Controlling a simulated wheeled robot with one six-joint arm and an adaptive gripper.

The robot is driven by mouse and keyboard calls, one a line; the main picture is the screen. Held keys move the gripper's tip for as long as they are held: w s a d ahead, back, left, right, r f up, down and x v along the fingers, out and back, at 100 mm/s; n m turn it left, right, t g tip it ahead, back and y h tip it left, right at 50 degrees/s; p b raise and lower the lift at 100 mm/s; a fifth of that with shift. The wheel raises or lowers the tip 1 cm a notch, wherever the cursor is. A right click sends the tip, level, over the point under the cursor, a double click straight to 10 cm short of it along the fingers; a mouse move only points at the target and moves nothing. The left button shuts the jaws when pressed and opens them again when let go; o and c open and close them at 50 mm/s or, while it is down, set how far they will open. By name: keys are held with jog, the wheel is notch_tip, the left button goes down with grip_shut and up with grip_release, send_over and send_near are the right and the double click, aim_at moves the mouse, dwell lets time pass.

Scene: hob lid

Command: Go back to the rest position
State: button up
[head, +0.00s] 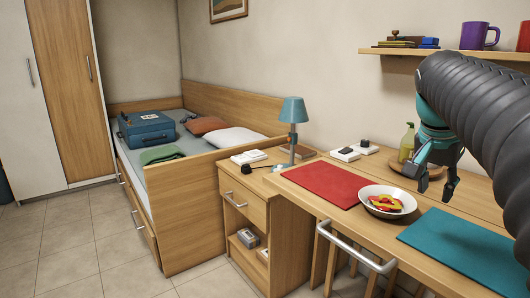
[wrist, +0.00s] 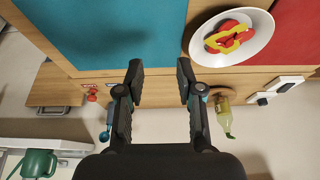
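My gripper (head: 436,190) hangs from my arm over the right part of the wooden desk, fingers pointing down. Its two fingers are spread apart with nothing between them. The wrist view also shows the open, empty gripper (wrist: 160,70), with bare wood beyond the fingertips. A white bowl (head: 366,193) holding red and yellow pieces (head: 386,203) stands on the desk, left of the gripper in the head view. The bowl (wrist: 203,48) is at the upper right in the wrist view, apart from the fingers.
A red mat (head: 318,182) and teal mat (head: 472,250) flank the bowl. A yellow-green bottle (head: 407,143) stands behind, near a round wooden board (head: 397,164). A teal lamp (head: 293,111) stands left. A wall shelf (head: 440,52) carries a purple mug (head: 474,36). The tiled floor (head: 70,240) is clear.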

jog(key=s+a+f+n+t+y, duration=0.3)
jog(key=s+a+f+n, duration=0.7)
jog(key=s+a+f, duration=0.6)
notch_tip(320, 180, down, 3)
jog(key=shift+a+n+y, duration=0.3)
jog(key=shift+a+n, duration=0.1)
jog(key=shift+a, duration=0.4)
